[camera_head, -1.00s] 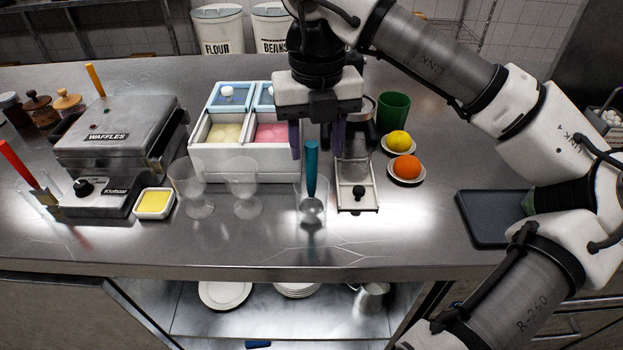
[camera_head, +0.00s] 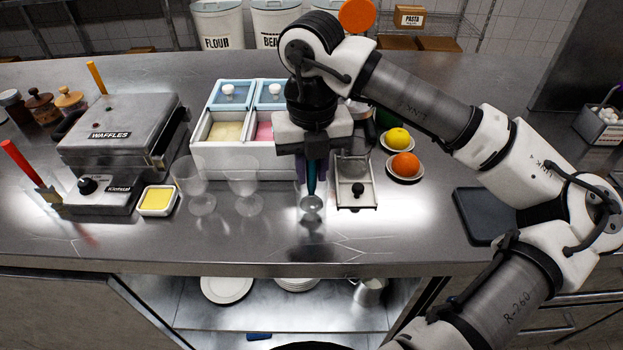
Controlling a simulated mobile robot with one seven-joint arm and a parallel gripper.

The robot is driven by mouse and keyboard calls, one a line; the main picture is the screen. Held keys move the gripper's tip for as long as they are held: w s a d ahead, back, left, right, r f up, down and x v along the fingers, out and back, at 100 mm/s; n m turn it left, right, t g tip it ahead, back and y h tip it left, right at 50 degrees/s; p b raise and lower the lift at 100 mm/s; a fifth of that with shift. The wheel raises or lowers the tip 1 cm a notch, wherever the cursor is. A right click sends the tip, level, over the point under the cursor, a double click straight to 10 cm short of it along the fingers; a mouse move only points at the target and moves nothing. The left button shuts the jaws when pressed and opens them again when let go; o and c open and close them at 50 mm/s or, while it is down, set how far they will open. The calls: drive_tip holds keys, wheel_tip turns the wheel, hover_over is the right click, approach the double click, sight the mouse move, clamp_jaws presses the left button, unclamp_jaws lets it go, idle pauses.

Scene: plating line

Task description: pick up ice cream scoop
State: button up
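The ice cream scoop (camera_head: 311,203) stands upright in a clear container (camera_head: 301,211) near the front of the counter. Its metal head is down and its teal handle points up. My gripper (camera_head: 311,183) points down over it, with a purple finger on each side of the handle. The fingers are close together and appear closed on the handle. The top of the handle is hidden by the gripper body.
A white ice cream box (camera_head: 228,162) is behind left. Two clear glasses (camera_head: 243,185) stand to the left. A metal tray device (camera_head: 357,193), an orange (camera_head: 405,164) and a yellow fruit (camera_head: 397,139) are to the right. The front counter is clear.

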clamp_jaws()
